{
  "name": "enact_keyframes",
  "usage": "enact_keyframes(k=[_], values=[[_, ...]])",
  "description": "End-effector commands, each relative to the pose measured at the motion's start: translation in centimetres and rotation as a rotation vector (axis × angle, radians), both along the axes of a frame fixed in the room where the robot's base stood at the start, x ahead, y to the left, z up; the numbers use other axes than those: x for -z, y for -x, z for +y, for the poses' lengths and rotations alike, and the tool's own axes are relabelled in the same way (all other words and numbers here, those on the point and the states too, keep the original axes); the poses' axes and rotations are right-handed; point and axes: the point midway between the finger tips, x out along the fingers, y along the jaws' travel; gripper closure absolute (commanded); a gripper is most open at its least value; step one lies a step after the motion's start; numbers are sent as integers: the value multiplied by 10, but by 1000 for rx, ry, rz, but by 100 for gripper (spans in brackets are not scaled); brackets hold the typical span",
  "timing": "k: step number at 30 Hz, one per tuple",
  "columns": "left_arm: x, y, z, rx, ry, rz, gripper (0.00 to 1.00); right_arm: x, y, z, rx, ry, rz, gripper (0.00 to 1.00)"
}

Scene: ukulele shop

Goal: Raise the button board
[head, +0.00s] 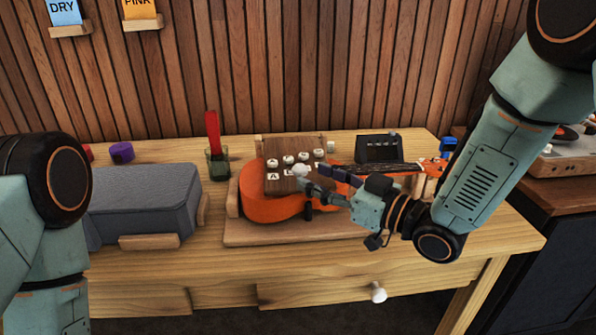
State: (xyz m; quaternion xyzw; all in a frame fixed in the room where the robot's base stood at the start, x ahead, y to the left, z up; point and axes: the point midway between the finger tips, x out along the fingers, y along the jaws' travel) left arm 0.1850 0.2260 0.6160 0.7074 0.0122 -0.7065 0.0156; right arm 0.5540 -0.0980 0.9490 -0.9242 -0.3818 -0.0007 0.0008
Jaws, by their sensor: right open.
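The button board (277,187) is a dark brown panel with several white round buttons and white letter tiles. It rests over the body of an orange ukulele (262,208), which lies on a wooden cradle on the workbench. My right gripper (313,180) is open at the board's right edge, its fingers pointing left near a larger white knob (301,170). I cannot tell whether the fingers touch the board or knob. The gripper hides part of the ukulele. My left arm shows at the left edge, but its gripper is out of view.
A grey padded block (140,210) lies on the workbench (230,260) at left. A black box (379,148) stands behind the ukulele neck. Open bench top lies in front of the cradle.

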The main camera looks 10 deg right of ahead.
Motion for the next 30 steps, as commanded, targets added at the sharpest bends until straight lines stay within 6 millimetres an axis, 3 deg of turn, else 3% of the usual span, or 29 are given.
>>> enact_keyframes(k=[9,21,30], values=[[7,0,0,0,0,0,60,1,-27,30,-3,3,-1,50],[7,0,0,0,0,0,60,0,-35,37,-2,-1,-1,50],[7,0,0,0,0,0,60,0,-35,36,-2,-1,-1,75]])
